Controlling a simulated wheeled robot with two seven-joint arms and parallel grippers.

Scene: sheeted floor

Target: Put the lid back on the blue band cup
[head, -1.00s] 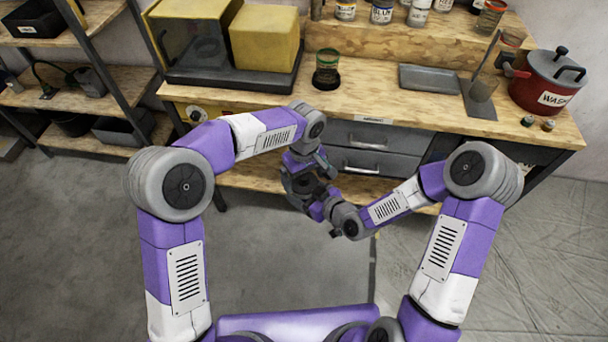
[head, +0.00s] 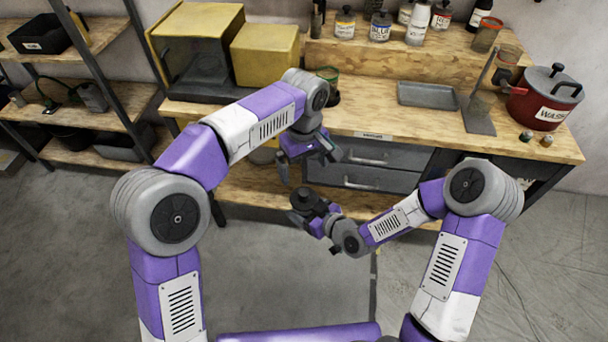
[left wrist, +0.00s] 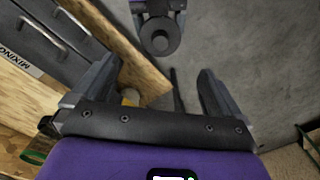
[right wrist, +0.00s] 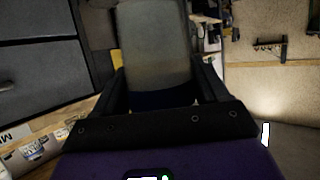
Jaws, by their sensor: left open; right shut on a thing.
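My right gripper (head: 318,213) is shut on a cup (right wrist: 155,45), pale and translucent with a dark blue band low down in the right wrist view. In the head view, a dark round top (head: 304,196) shows at that gripper. In the left wrist view, this top is a dark disc with a paler round centre (left wrist: 160,38); it looks like a lid with a knob, seated on the cup, though the cup's wall is hidden there. My left gripper (head: 307,163) is open and empty, above the disc and apart from it.
The workbench (head: 375,120) stands just beyond my arms, with grey drawers (head: 365,170) below. A green-rimmed cup (head: 328,74) is partly hidden behind my left arm. A grey tray (head: 428,94) and red pot (head: 543,98) are to the right.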

